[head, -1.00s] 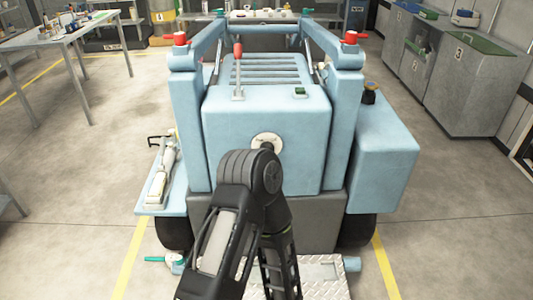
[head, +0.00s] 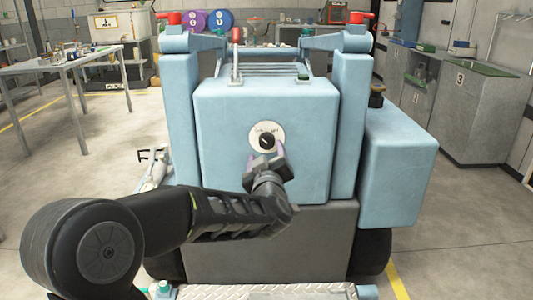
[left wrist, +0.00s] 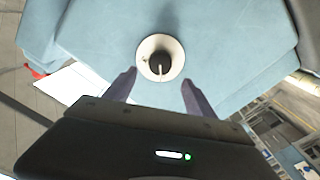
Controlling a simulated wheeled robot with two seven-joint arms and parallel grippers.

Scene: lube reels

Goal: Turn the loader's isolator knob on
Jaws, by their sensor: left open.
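The isolator knob (head: 267,141) is a black knob on a round white plate (head: 256,131) on the rear face of the light blue loader (head: 220,111). In the left wrist view the knob (left wrist: 160,63) has a pale pointer line running toward the gripper. My left gripper (head: 266,158) is just below the knob in the head view. In the left wrist view its two fingers (left wrist: 158,88) are spread wide, with the knob ahead of and between them, and nothing is held. The plate's lettering is too small to read surely. My right gripper is not in view.
A blue side box (head: 395,170) juts out at the right. A workbench (head: 70,62) stands at the left and grey cabinets (head: 475,110) at the right.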

